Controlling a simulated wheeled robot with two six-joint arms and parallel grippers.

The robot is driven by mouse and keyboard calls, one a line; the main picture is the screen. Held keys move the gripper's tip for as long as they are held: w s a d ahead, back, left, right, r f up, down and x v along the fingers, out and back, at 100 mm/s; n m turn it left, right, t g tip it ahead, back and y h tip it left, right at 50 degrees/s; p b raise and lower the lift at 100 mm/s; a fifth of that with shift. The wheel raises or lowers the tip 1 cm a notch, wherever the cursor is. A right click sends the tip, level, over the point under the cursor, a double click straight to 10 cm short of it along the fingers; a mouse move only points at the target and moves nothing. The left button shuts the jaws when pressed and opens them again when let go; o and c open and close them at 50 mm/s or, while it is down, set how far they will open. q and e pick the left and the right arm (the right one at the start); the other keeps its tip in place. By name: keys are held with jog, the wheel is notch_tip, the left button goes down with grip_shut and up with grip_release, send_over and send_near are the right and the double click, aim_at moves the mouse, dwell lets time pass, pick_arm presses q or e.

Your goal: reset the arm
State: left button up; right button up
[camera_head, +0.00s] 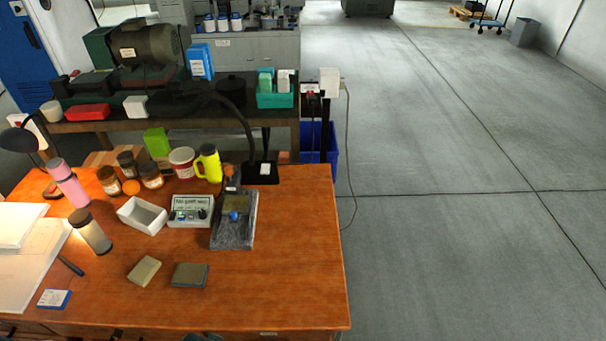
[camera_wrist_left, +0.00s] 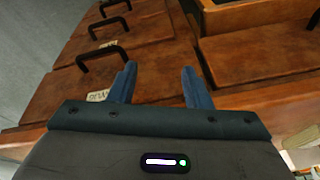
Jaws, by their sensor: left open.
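My left gripper (camera_wrist_left: 160,88) shows in the left wrist view with its two blue fingers apart and nothing between them. It faces the wooden drawer fronts (camera_wrist_left: 155,60) of the desk, which have black handles. I cannot tell whether the fingers touch the wood. In the head view only a small dark part at the bottom edge may be mine, and no gripper fingers show there. My right gripper is in neither view.
The orange wooden desk (camera_head: 290,290) carries a white tray (camera_head: 142,215), a control box (camera_head: 190,212), a grey stone stand (camera_head: 233,225), two small blocks, jars and bottles. A workbench (camera_head: 215,125) stands behind. The grey floor (camera_head: 450,230) at right is clear.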

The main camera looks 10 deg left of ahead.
pick_arm(q)
jog(key=s+a+f+b, duration=0.1)
jog(key=s+f+b, duration=0.15)
jog(key=f, duration=0.85)
jog(key=s+a+f+b, duration=0.1)
jog(key=s+f, duration=0.3)
jog(key=f, duration=0.7)
jog(key=s+f+g+b, duration=0.1)
jog(key=s+f+b, duration=0.2)
jog(key=s+f, duration=1.1)
jog(key=shift+s+f+g+b, duration=0.3)
jog(key=shift+f, duration=0.6)
jog(key=shift+a, duration=0.1)
